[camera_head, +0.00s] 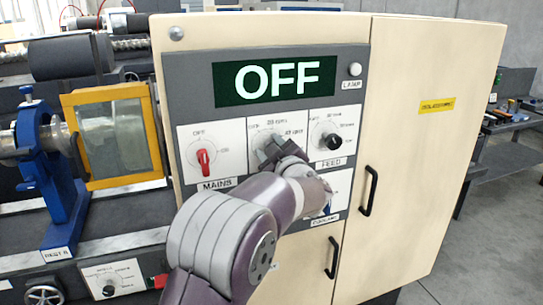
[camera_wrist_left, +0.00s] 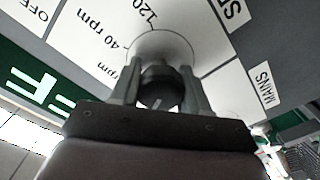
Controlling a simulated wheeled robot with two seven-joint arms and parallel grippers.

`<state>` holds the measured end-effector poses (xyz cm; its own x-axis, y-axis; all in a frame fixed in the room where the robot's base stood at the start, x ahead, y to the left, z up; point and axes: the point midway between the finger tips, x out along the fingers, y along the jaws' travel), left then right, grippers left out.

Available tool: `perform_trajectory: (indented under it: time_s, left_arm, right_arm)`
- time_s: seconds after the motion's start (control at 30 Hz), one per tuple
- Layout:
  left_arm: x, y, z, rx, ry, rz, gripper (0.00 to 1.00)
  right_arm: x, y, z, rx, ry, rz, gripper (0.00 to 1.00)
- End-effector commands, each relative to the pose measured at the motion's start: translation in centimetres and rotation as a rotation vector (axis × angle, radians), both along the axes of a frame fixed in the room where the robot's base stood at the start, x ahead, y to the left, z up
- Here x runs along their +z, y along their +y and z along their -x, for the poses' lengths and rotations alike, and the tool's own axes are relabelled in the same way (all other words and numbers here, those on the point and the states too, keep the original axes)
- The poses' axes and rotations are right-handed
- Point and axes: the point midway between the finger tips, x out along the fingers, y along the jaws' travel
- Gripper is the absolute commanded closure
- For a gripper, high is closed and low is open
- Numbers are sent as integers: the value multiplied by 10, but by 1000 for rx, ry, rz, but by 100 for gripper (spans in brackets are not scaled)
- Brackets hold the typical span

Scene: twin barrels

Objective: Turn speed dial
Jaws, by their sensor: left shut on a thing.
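The speed dial's white plate (camera_head: 262,127) with rpm marks sits in the middle of the grey control panel. My left gripper (camera_head: 273,152) reaches its dial from below and hides the knob in the head view. In the left wrist view the dark round speed dial knob (camera_wrist_left: 160,84) sits between the two fingers, which are shut on it. The green display (camera_head: 274,80) reads OFF. My right gripper is not in view.
The red MAINS switch (camera_head: 203,156) is left of the dial and the black FEED knob (camera_head: 333,141) right. A white lamp (camera_head: 355,69) is above FEED. A cabinet door handle (camera_head: 369,191) juts out at right. A yellow-framed guard (camera_head: 115,135) stands at left.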

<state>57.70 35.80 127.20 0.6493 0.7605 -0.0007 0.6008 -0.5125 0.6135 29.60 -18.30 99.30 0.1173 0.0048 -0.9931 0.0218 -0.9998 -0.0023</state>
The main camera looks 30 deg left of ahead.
Motion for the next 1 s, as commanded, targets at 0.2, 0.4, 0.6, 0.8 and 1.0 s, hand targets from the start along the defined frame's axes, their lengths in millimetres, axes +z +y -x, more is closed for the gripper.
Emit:
perform_trajectory:
  time_s: [0.2, 0.4, 0.6, 0.8, 1.0]
  left_arm:
    - [1, 0, 0, 0, -47, 36, 85]
    - [1, 0, 0, 0, -59, 48, 85]
    - [2, 0, 0, 0, -60, 48, 85]
    - [2, 0, 0, 0, -59, 48, 31]
    - [1, 0, 0, 0, -58, 48, 31]
  right_arm:
    - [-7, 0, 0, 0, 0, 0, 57]
    - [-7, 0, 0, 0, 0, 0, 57]
    - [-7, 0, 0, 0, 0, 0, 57]
    - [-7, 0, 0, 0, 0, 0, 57]
    - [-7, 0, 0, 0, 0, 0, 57]
